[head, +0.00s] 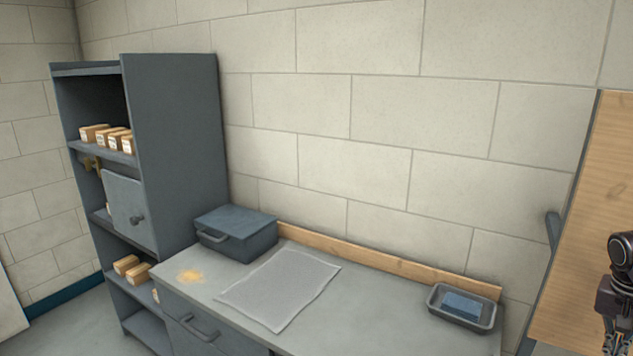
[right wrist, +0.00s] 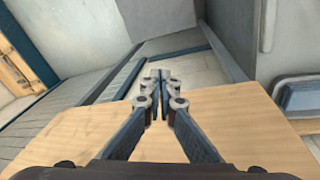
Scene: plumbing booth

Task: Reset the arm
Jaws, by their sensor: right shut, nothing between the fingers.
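My right arm shows at the right edge of the head view, in front of a wooden panel. Its gripper (head: 615,340) is cut off by the lower right corner of that view. In the right wrist view my right gripper (right wrist: 158,80) has its fingertips together with nothing between them. A wooden surface (right wrist: 235,118) lies behind the fingers there, and they appear apart from it. My left gripper is in neither view.
A grey workbench (head: 370,315) carries a grey toolbox (head: 236,233), a light mat (head: 280,287) and a tray (head: 485,317) with a blue block (head: 462,305). A grey shelf unit (head: 178,150) with small boxes stands left. The wooden panel (head: 590,220) rises at the right.

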